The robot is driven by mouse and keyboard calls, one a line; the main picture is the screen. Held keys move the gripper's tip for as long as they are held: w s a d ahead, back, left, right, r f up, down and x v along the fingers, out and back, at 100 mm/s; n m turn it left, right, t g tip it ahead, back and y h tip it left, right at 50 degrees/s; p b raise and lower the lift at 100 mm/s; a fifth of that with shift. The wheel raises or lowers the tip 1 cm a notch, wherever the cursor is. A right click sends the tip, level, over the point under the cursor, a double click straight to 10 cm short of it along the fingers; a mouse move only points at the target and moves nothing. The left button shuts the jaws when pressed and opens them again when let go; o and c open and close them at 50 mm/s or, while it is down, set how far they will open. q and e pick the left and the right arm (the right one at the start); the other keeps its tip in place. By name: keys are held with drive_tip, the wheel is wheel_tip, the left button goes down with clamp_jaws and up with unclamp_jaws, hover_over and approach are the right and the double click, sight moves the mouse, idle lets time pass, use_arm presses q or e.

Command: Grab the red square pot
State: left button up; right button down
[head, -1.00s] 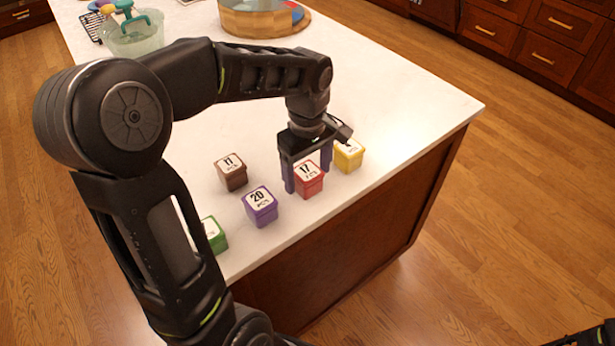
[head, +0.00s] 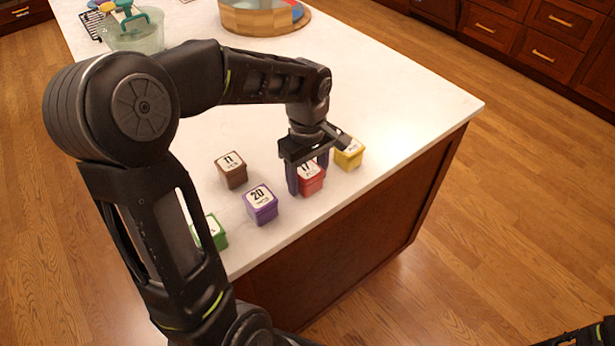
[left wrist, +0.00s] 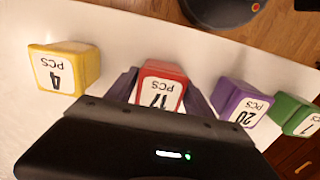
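The red square pot (head: 311,184), with a white label on its lid reading 17, stands upright near the counter's front edge. My left gripper (head: 308,172) comes down over it from above, one finger on each side. In the left wrist view the red pot (left wrist: 161,84) sits between the two dark purple fingers (left wrist: 160,94), which lie close against its sides. The gripper looks shut on the pot, which still rests on the counter. The gripper's palm hides part of the lid.
A yellow pot (head: 349,156) stands close on the right. A purple pot (head: 261,207), a brown pot (head: 231,172) and a green pot (head: 217,236) stand to the left. A glass bowl (head: 136,36) and a wooden tub (head: 256,18) are at the back. The counter's right part is clear.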

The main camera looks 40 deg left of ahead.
sight(307, 169)
use_arm(q)
drive_tip(key=c, duration=1.2)
wheel_tip(307, 169, up, 10)
drive_tip(key=shift+r+b, duration=0.1)
drive_tip(key=shift+b, duration=0.35)
